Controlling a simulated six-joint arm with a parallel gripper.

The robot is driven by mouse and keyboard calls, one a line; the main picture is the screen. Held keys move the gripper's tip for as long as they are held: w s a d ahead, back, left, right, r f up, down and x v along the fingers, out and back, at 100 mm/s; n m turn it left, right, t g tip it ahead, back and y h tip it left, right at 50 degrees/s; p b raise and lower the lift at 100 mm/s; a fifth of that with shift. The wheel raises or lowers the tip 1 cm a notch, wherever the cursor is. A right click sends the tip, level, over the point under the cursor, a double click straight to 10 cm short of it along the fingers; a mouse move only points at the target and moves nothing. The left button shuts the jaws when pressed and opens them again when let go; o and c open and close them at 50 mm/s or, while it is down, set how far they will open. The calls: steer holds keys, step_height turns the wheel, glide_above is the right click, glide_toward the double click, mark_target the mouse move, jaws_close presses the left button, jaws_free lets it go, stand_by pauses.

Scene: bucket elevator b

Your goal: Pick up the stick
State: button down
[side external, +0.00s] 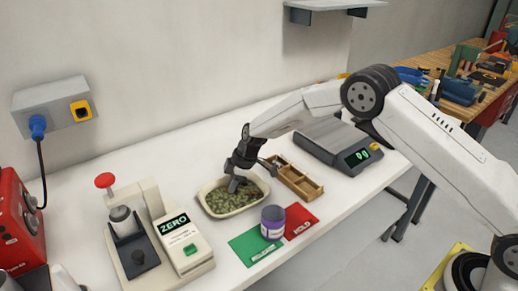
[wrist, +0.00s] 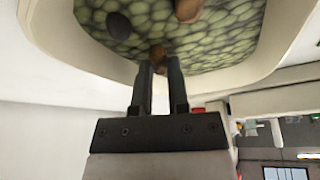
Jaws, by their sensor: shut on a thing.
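A cream tray (side external: 211,212) full of green pellets stands on the white bench. My gripper (side external: 233,186) points down into it, with its fingertips at the pellets. In the wrist view the two dark fingers of my gripper (wrist: 160,64) are close together and shut on a small brown piece, which looks like the stick (wrist: 157,53). Most of it is hidden by the fingers. A dark stone-like lump (wrist: 118,25) and another brown piece (wrist: 188,10) lie on the pellets in the tray (wrist: 75,48).
A wooden compartment box (side external: 300,184) stands right of the tray, with a digital scale (side external: 330,135) behind it. A purple-labelled jar (side external: 272,222) stands in front, by green (side external: 252,247) and red (side external: 300,219) cards. A device marked ZERO (side external: 185,250) is at left.

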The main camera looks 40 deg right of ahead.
steer(key=shift+r, duration=0.7)
steer(key=s+d+r, duration=0.2)
steer(key=s+r, duration=0.9)
steer(key=s, duration=0.2)
steer(key=shift+s+d, duration=0.35)
